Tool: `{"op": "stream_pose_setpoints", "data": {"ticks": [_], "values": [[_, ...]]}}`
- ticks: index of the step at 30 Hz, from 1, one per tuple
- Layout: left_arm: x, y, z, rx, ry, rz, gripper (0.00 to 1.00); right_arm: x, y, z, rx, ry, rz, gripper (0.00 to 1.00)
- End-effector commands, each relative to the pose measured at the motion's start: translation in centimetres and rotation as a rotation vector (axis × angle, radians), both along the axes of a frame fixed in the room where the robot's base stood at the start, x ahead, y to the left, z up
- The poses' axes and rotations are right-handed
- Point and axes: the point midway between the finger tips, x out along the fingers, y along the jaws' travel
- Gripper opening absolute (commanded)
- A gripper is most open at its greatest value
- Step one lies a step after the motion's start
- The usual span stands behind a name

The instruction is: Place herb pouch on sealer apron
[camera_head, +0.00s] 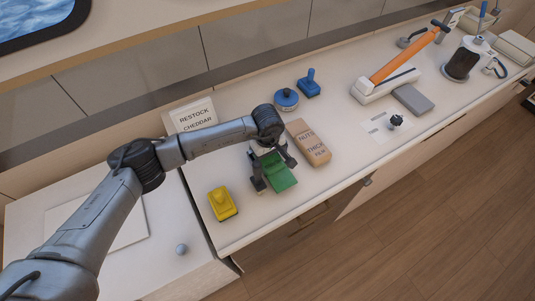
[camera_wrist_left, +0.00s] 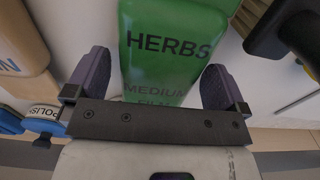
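The green herb pouch (camera_head: 282,180) lies on the white counter, left of the middle in the head view. In the left wrist view the pouch (camera_wrist_left: 165,45) reads "HERBS, MEDIUM FILM". My left gripper (camera_head: 274,172) is open and low over the pouch, with one finger on each side of it. In the left wrist view the left gripper (camera_wrist_left: 155,82) shows a small gap at the left finger; contact at the right one is unclear. The sealer (camera_head: 385,85) has a white base and an orange lever. A grey plate, likely its apron (camera_head: 413,99), lies bare at its front. My right gripper is not in view.
A brown nuts pouch (camera_head: 308,143) lies close right of the herb pouch. A blue polish tin (camera_head: 286,100) and a blue stamp-like object (camera_head: 309,84) are behind. A white card with a dark knob (camera_head: 395,121) lies before the apron.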

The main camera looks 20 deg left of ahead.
Motion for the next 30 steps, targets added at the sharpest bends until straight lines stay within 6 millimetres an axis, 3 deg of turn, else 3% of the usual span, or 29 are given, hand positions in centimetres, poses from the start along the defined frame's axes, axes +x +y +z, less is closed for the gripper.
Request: {"op": "stream_pose_setpoints", "data": {"ticks": [11,24,30], "values": [[0.1,0.0,1.3,-0.001,-0.003,-0.001,1.00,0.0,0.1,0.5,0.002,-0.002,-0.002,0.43],[0.1,0.0,9.2,-0.001,-0.003,-0.001,1.00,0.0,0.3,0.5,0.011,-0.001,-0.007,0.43],[0.0,0.0,11.4,-0.001,-0.001,-0.001,1.00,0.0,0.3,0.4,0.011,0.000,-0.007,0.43]]}}
